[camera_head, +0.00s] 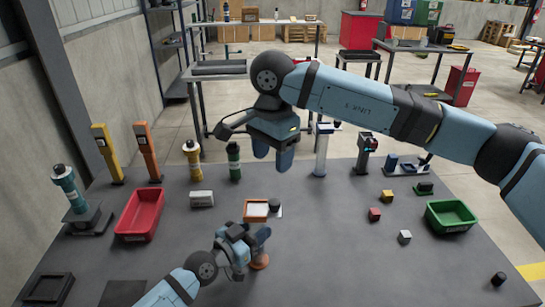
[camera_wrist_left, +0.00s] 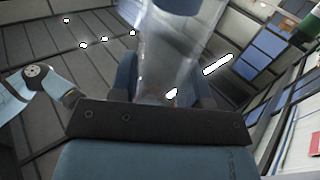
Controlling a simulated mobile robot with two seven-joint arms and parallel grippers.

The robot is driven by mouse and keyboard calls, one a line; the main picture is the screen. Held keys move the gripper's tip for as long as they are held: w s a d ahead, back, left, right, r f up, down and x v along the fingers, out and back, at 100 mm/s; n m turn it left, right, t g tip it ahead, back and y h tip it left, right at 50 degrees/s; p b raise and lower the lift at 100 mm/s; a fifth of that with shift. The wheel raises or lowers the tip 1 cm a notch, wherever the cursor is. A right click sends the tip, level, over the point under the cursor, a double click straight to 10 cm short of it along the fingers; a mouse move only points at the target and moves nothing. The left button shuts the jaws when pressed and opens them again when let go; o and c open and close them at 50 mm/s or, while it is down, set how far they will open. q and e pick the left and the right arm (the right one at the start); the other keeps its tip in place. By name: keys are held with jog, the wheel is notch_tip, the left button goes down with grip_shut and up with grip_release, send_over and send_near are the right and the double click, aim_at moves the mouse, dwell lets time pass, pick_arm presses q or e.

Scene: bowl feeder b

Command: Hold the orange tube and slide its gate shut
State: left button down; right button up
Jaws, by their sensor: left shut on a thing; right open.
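My left gripper (camera_head: 257,240) is low over the front middle of the table, shut on the orange tube. In the head view the tube shows mostly as an orange round base (camera_head: 259,262) under the fingers; the rest is hidden by my gripper. In the left wrist view a clear tube (camera_wrist_left: 172,45) rises between the blue fingers. The gate cannot be made out in either view. My right gripper (camera_head: 273,152) is open and empty, pointing down, well behind the left gripper and above the table's far part.
An orange-framed tray (camera_head: 256,219) with a dark cylinder (camera_head: 275,204) beside it lies just behind my left gripper. A red bin (camera_head: 128,236) stands left, a green bin (camera_head: 447,227) right. Several small cubes lie at right. The front right table (camera_head: 370,275) is mostly clear.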

pick_arm(q)
jog(key=c, duration=0.5)
grip_release()
jog(key=shift+s+d+b+v, duration=0.1)
jog(key=shift+b+v, duration=0.05)
jog(key=shift+v, duration=3.2)
jog(key=shift+s+d+b+v, duration=0.1)
jog(key=shift+v, duration=3.2)
jog(key=shift+s+d+b+v, duration=0.1)
jog(key=shift+b+v, duration=0.05)
jog(key=shift+v, duration=3.2)
